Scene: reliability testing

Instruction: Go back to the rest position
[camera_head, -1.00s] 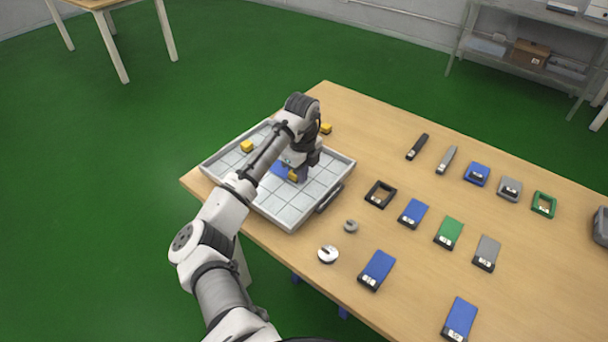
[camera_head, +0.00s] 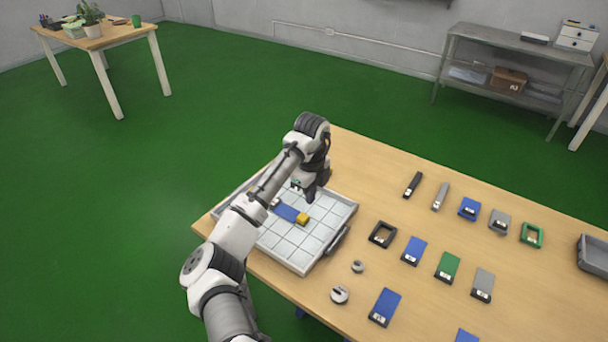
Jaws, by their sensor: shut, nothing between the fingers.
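My gripper (camera_head: 310,196) is over the far right part of the grey tray (camera_head: 302,264), pointing down. It is shut and empty, raised above the tray floor. My arm reaches in from the bottom of the view and crosses the tray's left side. In the tray, a blue piece (camera_head: 287,212) lies flat with a yellow block (camera_head: 303,219) at its right end. The arm hides part of the tray and whatever lies behind it.
The wooden table (camera_head: 400,164) holds rows of blue, grey, green and black pieces right of the tray, such as a black frame (camera_head: 382,234). A grey bin (camera_head: 594,255) stands at the right. A shelf (camera_head: 512,62) and another table (camera_head: 100,42) stand farther back.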

